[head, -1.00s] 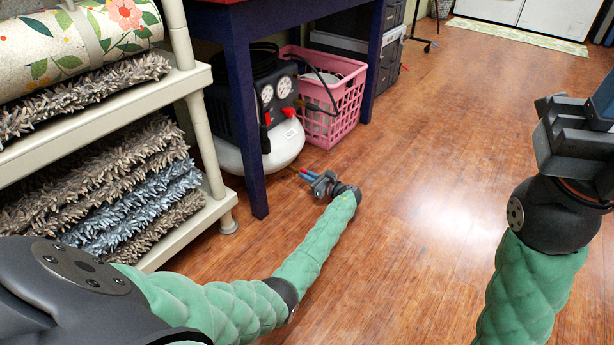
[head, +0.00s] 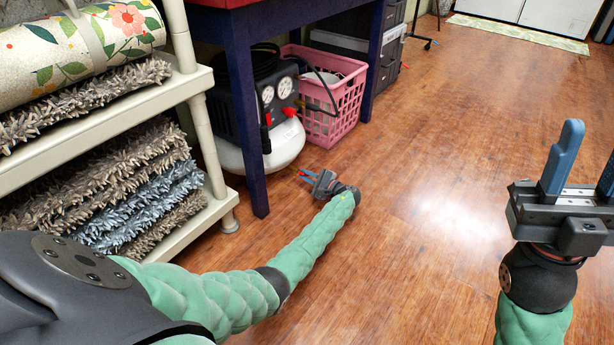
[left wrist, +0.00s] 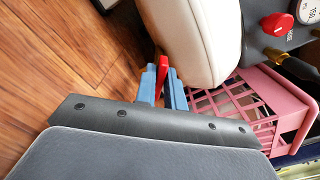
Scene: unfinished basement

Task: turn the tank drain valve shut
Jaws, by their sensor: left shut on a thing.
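The air compressor, with its white tank (head: 262,152), stands on the floor under the dark blue table. In the left wrist view the tank (left wrist: 196,40) fills the upper middle. A small red valve handle (left wrist: 163,70) shows below the tank there. My left gripper (head: 304,174) is low over the floor beside the tank. Its blue fingers (left wrist: 161,82) are shut on the red handle, one on each side. The valve body behind the handle is hidden. My right gripper (head: 588,165) is raised at the right edge, open and empty, its fingers apart.
A pink basket (head: 332,98) stands right behind the compressor. A shelf with shaggy rugs (head: 130,190) is at left. The wooden floor (head: 420,170) to the right is clear.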

